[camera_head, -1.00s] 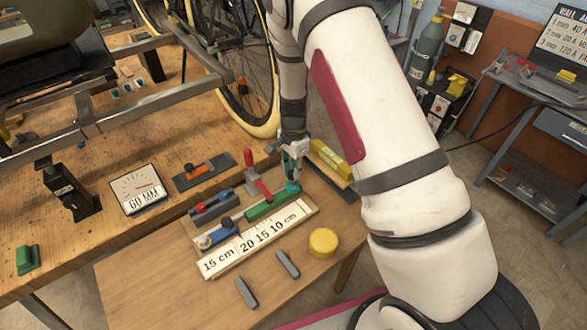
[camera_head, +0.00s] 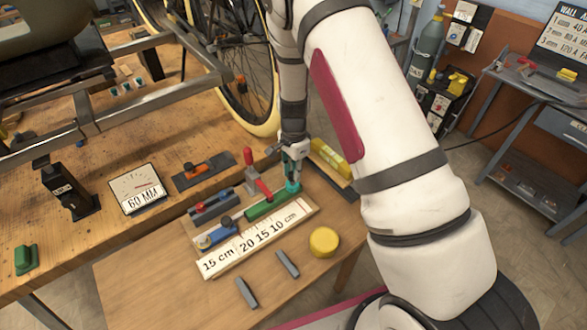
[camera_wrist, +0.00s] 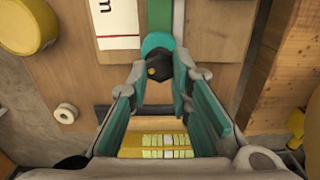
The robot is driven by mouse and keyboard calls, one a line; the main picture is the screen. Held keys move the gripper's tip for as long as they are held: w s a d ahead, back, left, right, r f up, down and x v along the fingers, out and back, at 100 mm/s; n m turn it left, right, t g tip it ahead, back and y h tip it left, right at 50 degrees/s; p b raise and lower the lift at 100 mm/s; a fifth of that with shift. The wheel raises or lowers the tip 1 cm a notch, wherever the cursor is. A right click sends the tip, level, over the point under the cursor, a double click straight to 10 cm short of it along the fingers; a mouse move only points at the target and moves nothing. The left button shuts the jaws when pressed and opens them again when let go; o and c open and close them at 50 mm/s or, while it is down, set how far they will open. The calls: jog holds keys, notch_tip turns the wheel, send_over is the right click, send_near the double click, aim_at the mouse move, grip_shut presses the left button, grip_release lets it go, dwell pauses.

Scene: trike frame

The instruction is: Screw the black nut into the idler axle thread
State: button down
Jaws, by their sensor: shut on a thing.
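The black nut (camera_wrist: 159,68), a dark hex piece with a yellow dot, sits between my gripper's teal fingertips in the wrist view. My gripper (camera_wrist: 161,76) is shut on it. The nut lies at the near end of a teal round part (camera_wrist: 157,41) on the green bar (camera_wrist: 160,14). I cannot tell which part is the idler axle, and its thread is hidden. In the head view my gripper (camera_head: 293,176) points down at the right end of the green bar (camera_head: 268,206), and the nut cannot be made out there.
A red-handled clamp (camera_head: 257,176) stands close left of my gripper. A yellow level (camera_head: 328,158) lies just right of it. A white ruler board (camera_head: 258,240), a yellow round piece (camera_head: 324,241) and two grey bars are in front. The bicycle wheel (camera_head: 240,70) stands behind.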

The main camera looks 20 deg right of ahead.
jog(key=shift+f+b, duration=0.3)
jog(key=shift+f, duration=0.6)
jog(key=c, duration=1.4)
grip_release()
jog(key=shift+o, duration=0.2)
notch_tip(320, 180, up, 12)
